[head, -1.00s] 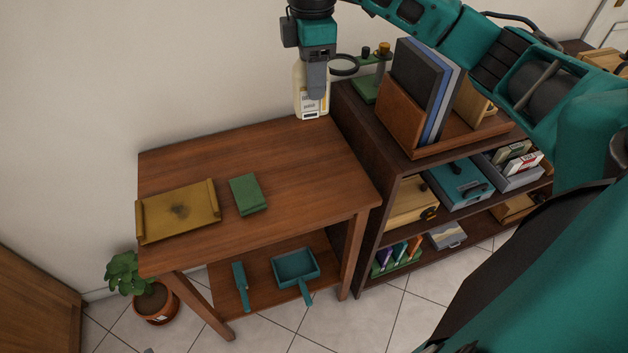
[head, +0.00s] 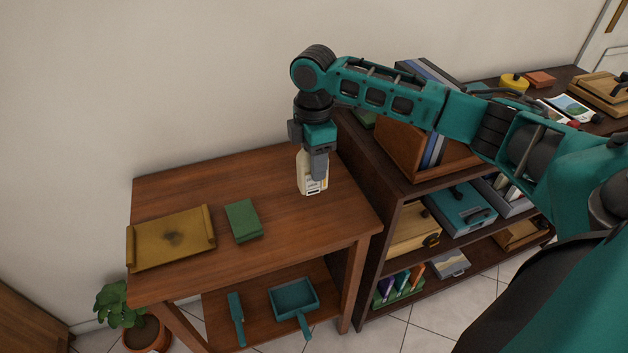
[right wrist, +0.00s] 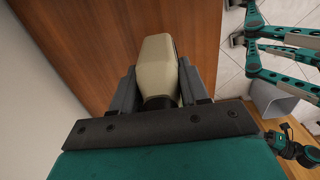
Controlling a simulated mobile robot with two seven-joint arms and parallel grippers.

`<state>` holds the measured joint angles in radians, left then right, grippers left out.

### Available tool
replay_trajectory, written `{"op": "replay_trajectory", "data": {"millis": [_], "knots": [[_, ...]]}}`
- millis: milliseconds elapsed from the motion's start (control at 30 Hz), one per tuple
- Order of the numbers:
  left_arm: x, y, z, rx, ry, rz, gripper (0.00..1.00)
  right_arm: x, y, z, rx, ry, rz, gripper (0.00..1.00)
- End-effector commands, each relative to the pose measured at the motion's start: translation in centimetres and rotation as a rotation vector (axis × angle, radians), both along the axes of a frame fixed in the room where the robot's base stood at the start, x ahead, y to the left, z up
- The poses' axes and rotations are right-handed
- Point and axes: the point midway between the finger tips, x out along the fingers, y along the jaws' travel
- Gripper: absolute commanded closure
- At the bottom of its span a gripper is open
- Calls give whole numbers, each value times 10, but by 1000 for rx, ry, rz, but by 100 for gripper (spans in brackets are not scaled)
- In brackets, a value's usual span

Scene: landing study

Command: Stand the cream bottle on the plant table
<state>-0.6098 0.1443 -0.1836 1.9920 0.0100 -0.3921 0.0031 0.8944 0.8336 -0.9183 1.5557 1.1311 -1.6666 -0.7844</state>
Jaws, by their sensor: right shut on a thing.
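The cream bottle (head: 305,178) with a pale label is in my right gripper (head: 318,170), upright over the right part of the wooden table (head: 285,225). I take this as the plant table, as a potted plant (head: 122,308) stands on the floor by its left end. The bottle's base is at or just above the tabletop; I cannot tell if it touches. In the right wrist view the bottle (right wrist: 158,68) sits between the two grey fingers of the gripper (right wrist: 157,80), which are shut on it. The bottle's upper part is partly hidden by the gripper. My left gripper is not in view.
On the table are a brass-coloured tray (head: 150,245) at left and a green block (head: 243,220) in the middle. A dustpan (head: 293,295) and a brush (head: 237,318) lie on its lower shelf. A dark shelf unit (head: 395,225) adjoins on the right. Tabletop around the bottle is clear.

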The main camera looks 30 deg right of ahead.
Motion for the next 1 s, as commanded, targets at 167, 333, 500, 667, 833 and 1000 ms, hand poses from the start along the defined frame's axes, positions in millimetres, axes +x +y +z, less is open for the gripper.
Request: {"op": "replay_trajectory", "data": {"millis": [167,333,500,667,833,1000], "knots": [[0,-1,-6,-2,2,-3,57,-1,0,-34,0,4,1,97],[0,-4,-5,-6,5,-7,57,0,0,-52,-1,1,0,97],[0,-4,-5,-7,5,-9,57,0,0,-53,0,0,0,97],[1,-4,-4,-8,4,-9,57,0,0,-54,0,1,0,97],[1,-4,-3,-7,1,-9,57,0,0,-56,0,2,0,47],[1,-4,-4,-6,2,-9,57,-1,0,-56,0,2,0,31]]}}
